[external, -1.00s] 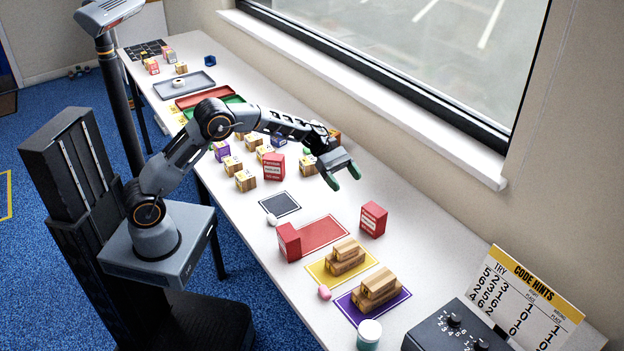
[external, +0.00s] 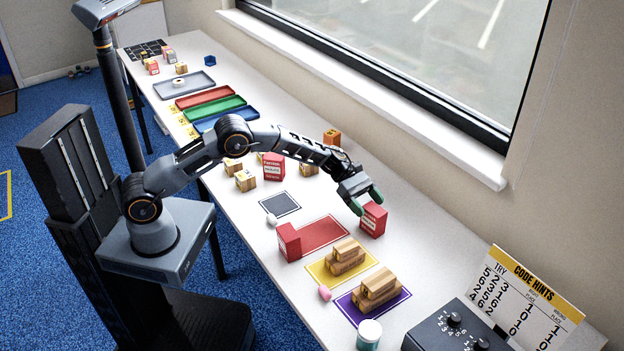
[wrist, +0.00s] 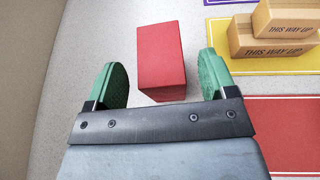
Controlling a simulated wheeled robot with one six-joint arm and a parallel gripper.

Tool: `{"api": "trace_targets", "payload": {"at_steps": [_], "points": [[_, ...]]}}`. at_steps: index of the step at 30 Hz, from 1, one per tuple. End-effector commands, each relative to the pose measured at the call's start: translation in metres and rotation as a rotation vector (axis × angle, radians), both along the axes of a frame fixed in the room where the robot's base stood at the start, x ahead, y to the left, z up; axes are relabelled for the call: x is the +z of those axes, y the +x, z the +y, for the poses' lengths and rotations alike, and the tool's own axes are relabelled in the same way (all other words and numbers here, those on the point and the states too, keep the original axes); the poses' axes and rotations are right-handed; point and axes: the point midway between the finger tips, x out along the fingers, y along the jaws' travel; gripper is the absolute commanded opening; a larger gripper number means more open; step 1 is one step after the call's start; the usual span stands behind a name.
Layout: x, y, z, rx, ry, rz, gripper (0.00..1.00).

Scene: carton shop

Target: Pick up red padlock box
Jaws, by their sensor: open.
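A red box (external: 373,220) with a pale label stands upright on the white table, right of the red mat (external: 325,233). My gripper (external: 366,200) is open just above and at this box. In the wrist view the red box (wrist: 162,58) shows between the two green fingertips (wrist: 165,80), with a gap on each side. Two similar red boxes stand elsewhere: one at the left edge of the red mat (external: 289,242), one farther back (external: 273,167). The labels are too small to tell which one says padlock.
Wooden blocks stand on the yellow mat (external: 318,272) and the purple mat (external: 350,306). A pink ball (external: 325,293), a jar (external: 369,335) and a black dial box (external: 452,328) are nearer the front. The window sill (external: 400,120) runs behind; table is bare right of the red box.

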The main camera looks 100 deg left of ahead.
Motion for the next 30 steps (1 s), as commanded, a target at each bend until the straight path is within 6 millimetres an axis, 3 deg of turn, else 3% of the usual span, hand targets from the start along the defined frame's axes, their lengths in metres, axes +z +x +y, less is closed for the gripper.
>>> {"api": "trace_targets", "payload": {"at_steps": [6,16,30], "points": [[-0.009,0.018,-0.016,-0.001,0.000,0.000,0.78],[-0.012,0.022,-0.019,0.000,0.000,0.000,0.78],[-0.012,0.022,-0.019,0.000,0.000,0.000,0.34]]}}
